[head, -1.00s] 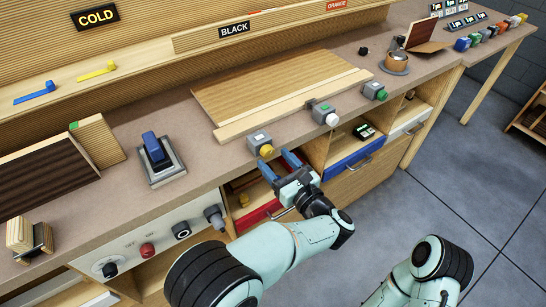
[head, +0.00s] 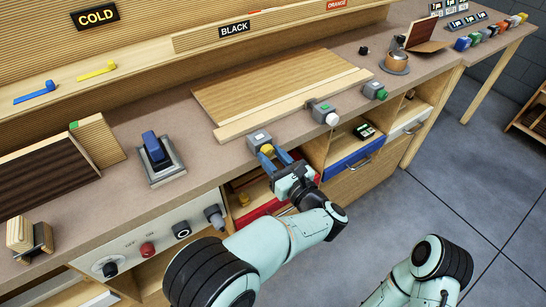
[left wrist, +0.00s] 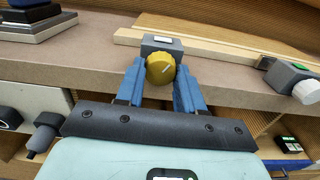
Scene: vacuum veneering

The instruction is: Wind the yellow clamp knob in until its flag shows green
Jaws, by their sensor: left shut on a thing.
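The yellow clamp knob (head: 266,149) sits on the front of a grey clamp block (head: 258,138) at the bench's front edge. In the left wrist view the knob (left wrist: 160,68) is between the two blue fingers, with a pale pointer line on its face. The small flag window (left wrist: 162,40) on top of the block looks white, not green. My left gripper (head: 272,155) is shut on the knob, coming from the front. My right arm shows at the lower right of the head view; its gripper is out of the picture.
Clamps with a white knob (head: 331,117) and a green knob (head: 379,94) stand further right along the edge. A wooden panel (head: 280,85) lies behind. An open red drawer (head: 262,212) is below my left gripper. A grey knob (head: 214,214) sticks out at left.

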